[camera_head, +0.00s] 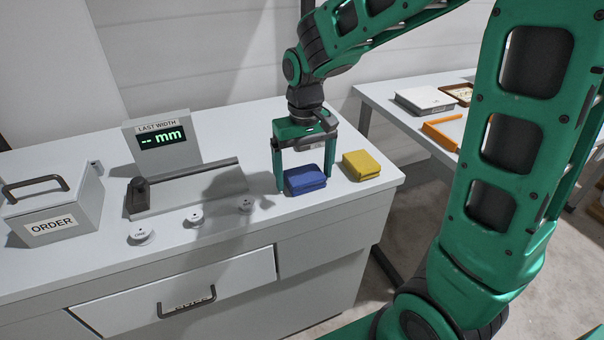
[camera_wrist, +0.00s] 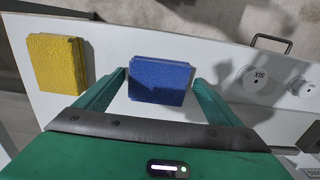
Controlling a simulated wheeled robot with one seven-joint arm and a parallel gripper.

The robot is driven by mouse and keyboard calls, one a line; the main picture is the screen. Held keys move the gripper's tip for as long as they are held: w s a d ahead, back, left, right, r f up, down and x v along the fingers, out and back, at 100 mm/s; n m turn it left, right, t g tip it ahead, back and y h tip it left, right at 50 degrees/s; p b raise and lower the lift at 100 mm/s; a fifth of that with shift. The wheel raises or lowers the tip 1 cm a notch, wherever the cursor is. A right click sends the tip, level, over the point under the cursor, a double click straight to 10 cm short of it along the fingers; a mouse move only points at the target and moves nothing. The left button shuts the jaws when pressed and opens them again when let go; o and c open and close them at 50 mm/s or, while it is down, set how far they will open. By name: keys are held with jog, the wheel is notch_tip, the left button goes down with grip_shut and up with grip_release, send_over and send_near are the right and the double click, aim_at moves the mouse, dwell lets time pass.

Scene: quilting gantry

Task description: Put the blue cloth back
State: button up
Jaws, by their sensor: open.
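The blue cloth (camera_head: 305,180) is a folded pad lying flat on the grey cabinet top near its right end. My gripper (camera_head: 304,190) is open, pointing down, with one finger on each side of the blue cloth. In the wrist view the blue cloth (camera_wrist: 160,80) shows between the two fingers of my gripper (camera_wrist: 160,92), with a small gap on each side.
A yellow cloth (camera_head: 361,165) lies just right of the blue one. Several round knobs (camera_head: 195,216), a "LAST WIDTH" display (camera_head: 162,138), a bar fixture (camera_head: 185,187) and an ORDER box (camera_head: 55,215) stand to the left. A drawer (camera_head: 185,290) is below. A second table (camera_head: 385,103) stands behind right.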

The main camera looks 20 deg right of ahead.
aim_at(305, 175)
notch_tip(305, 175, up, 12)
jog(key=shift+f, duration=0.2)
jog(key=s+d+f+m, duration=0.3)
jog(key=s+d, duration=0.5)
jog(key=s, duration=0.3)
jog(key=s+d+f+m, duration=0.3)
jog(key=s+d+f, duration=0.2)
jog(key=s+d, duration=0.4)
jog(key=s, duration=0.3)
jog(key=shift+d, duration=0.15)
jog(key=shift+s+f, duration=0.1)
jog(key=shift+w+f, duration=0.25)
jog(key=shift+w, duration=0.35)
